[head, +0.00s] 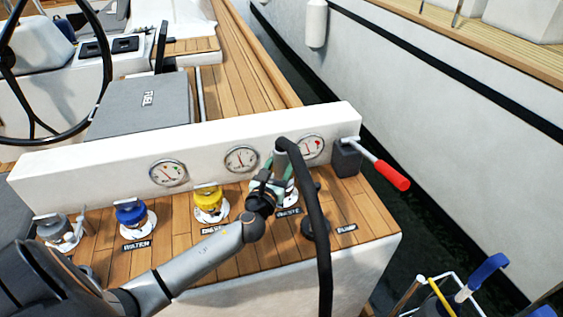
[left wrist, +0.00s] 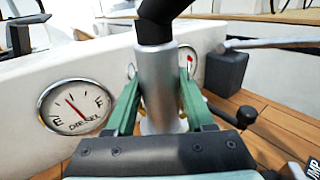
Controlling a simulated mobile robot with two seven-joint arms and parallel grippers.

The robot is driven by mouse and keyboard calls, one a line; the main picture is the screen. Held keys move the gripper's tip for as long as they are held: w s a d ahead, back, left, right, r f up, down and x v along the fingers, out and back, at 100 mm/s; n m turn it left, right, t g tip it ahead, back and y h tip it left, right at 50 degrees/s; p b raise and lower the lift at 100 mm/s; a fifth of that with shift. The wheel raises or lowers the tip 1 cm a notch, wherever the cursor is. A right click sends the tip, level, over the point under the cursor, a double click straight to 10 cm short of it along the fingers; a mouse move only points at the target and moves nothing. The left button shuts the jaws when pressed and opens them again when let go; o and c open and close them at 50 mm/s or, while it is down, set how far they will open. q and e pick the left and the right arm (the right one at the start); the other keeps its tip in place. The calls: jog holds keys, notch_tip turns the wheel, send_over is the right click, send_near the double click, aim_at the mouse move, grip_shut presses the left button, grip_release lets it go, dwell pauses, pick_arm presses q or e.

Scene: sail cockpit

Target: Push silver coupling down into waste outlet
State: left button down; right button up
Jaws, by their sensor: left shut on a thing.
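The silver coupling (head: 281,160) stands roughly upright at the end of a black hose (head: 318,215). In the left wrist view the silver coupling (left wrist: 158,90) is a smooth cylinder between two green fingers. My left gripper (head: 270,180) is shut on it, above the deck fittings. The waste outlet lies below, near a small black label (head: 288,212); my gripper and arm hide most of it. I cannot tell whether the coupling's lower end touches or sits in the outlet. My right gripper is not in view.
A white wall with round gauges (head: 241,159) stands just behind. Yellow (head: 209,203) and blue (head: 131,215) fittings stand to the left. A red-handled lever (head: 385,172) juts out at the right. The black hose loops down in front.

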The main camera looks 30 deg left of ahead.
aim_at(279, 171)
pick_arm(q)
jog(key=shift+f+b, duration=0.45)
jog(key=shift+b, duration=0.05)
jog(key=c, duration=0.5)
grip_release()
jog(key=shift+c, duration=0.2)
jog(key=shift+f, duration=0.15)
jog(key=shift+p+v, duration=0.5)
jog(key=shift+v, duration=5.05)
